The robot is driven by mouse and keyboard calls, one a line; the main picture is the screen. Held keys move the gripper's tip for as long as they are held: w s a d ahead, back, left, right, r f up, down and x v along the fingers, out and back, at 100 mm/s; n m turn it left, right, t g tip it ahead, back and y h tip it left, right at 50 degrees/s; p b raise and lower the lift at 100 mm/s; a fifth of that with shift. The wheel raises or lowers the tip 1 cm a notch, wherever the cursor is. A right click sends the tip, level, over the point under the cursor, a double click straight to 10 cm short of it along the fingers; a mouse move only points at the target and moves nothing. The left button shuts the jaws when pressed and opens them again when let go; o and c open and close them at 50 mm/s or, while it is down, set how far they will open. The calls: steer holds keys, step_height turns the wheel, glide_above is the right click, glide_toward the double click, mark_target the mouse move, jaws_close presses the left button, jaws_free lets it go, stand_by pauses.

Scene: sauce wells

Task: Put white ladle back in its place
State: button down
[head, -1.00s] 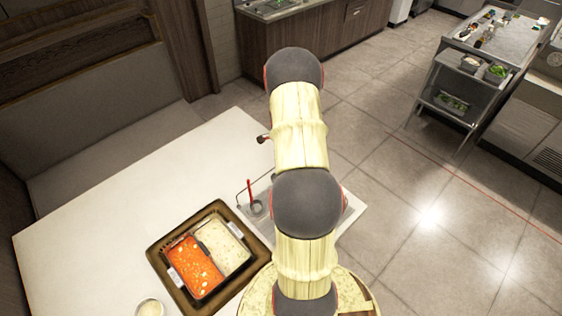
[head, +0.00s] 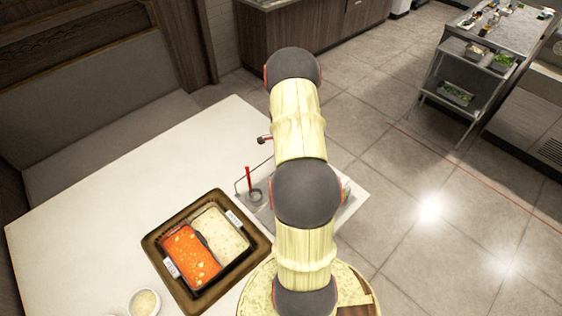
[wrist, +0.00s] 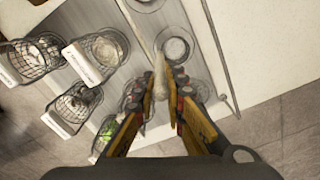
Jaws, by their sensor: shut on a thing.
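In the wrist view my gripper (wrist: 163,78) is shut on the pale handle of the white ladle (wrist: 159,68). The handle sticks up between the two yellow-sided fingers. The ladle's lower end is hidden, so I cannot tell whether it touches anything. Just beyond the fingertips is a round well (wrist: 177,48) in a grey stand (wrist: 140,38). Another round well (wrist: 146,4) lies farther off. In the head view my arm hides the gripper and the white ladle. A red-handled ladle (head: 248,180) stands upright in the stand, left of my arm.
Wire baskets (wrist: 32,58) with white labels line the left of the wrist view. A brown tray (head: 160,262) with a pan of red sauce (head: 190,256) and white sauce (head: 219,231) is on the white table (head: 100,200). A small bowl (head: 145,302) is at the front.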

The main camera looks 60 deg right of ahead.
steer(key=shift+f, duration=0.35)
stand_by(0.7)
steer(key=c, duration=1.8)
jaws_free()
steer(key=shift+o, duration=0.4)
steer(key=o, duration=0.7)
steer(key=shift+o, duration=0.2)
steer(key=shift+r, duration=0.1)
steer(key=shift+r+p, duration=2.4)
steer(key=shift+r, duration=3.05)
steer(key=shift+f, duration=0.1)
